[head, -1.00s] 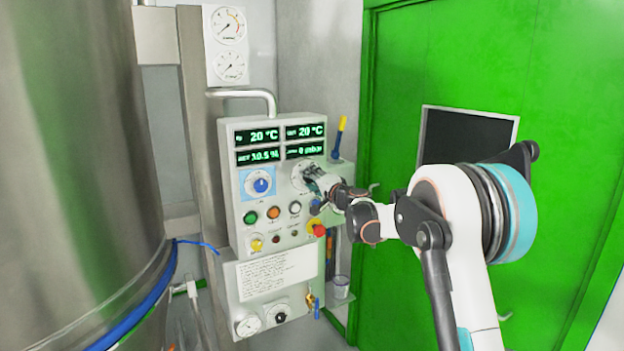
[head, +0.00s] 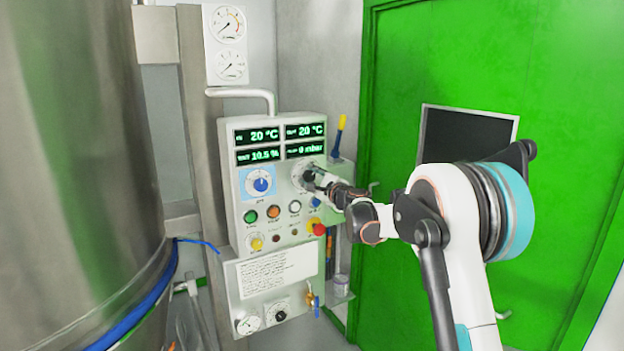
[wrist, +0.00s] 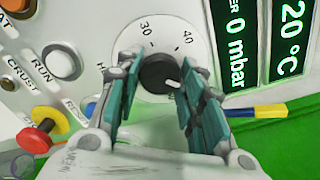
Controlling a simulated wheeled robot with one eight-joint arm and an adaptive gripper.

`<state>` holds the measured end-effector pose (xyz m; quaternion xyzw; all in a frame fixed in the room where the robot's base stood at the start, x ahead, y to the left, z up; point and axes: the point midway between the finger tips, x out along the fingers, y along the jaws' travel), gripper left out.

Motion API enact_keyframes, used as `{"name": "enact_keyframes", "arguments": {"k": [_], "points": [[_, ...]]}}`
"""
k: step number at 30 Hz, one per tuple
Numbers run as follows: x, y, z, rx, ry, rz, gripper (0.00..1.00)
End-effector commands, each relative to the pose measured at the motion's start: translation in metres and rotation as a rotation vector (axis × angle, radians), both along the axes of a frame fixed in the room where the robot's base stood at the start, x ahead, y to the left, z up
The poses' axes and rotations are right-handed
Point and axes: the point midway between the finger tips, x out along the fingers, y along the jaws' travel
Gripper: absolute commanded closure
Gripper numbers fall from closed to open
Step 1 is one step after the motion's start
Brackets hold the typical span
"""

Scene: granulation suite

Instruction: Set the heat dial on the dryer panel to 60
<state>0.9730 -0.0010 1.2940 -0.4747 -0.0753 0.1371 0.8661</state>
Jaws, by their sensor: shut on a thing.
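The dryer panel (head: 232,205) is a pale grey box with lit displays, knobs and buttons. The heat dial (wrist: 160,35) has a white round plate reading 30 and 40 and a black knob (wrist: 154,75) with a white mark. In the wrist view the mark points to the lower right; the number there is mostly hidden. My gripper (wrist: 160,68) is shut on the black knob, with a teal-padded finger on either side. In the head view my gripper (head: 312,178) covers much of this dial.
A blue knob (head: 261,184) is left of the dial. Coloured push buttons (head: 273,212) and a red mushroom button (head: 318,229) lie below. A large steel vessel (head: 70,150) stands at left, a green door (head: 400,70) at right. The displays (head: 262,136) include 20 °C and 0 mbar.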

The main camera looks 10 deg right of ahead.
Motion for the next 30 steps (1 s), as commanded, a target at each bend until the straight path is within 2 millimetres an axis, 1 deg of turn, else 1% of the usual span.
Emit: {"name": "enact_keyframes", "arguments": {"k": [18, 24, 30], "points": [[-0.0006, 0.0001, -0.0021, 0.54, 0.176, -0.001, 0.88], [-0.0008, 0.0004, -0.0025, 0.673, 0.219, -0.001, 0.88], [-0.0009, 0.0005, -0.0027, 0.761, 0.248, -0.001, 0.88]]}}
